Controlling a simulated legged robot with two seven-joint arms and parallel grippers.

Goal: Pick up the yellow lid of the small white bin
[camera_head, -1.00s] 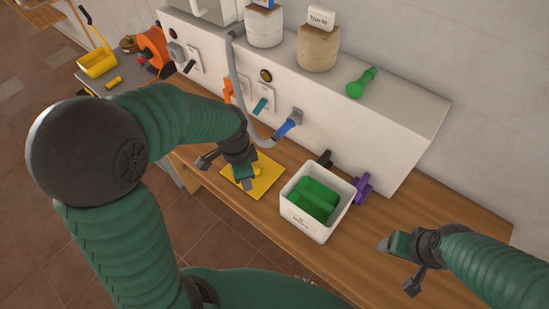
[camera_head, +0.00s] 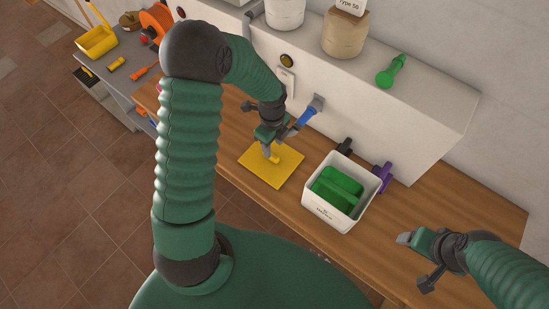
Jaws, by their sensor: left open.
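The square yellow lid (camera_head: 260,173) lies flat on the wooden bench, left of the small white bin (camera_head: 322,211). A small raised yellow handle (camera_head: 275,158) shows near the lid's far side. My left gripper (camera_head: 268,151) is open and points down just over the handle. Whether its fingers touch the handle cannot be told. The white bin is uncovered and holds green pieces (camera_head: 338,187). My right gripper (camera_head: 404,239) is above the bench at the right, clear of the lid and bin. Its finger gap is not visible.
A white boiler casing (camera_head: 420,120) runs behind the bench, with a blue-handled nozzle (camera_head: 306,117) near my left gripper. Black (camera_head: 344,147) and purple (camera_head: 383,175) handles stick out behind the bin. The wooden bench (camera_head: 400,210) is free right of the bin.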

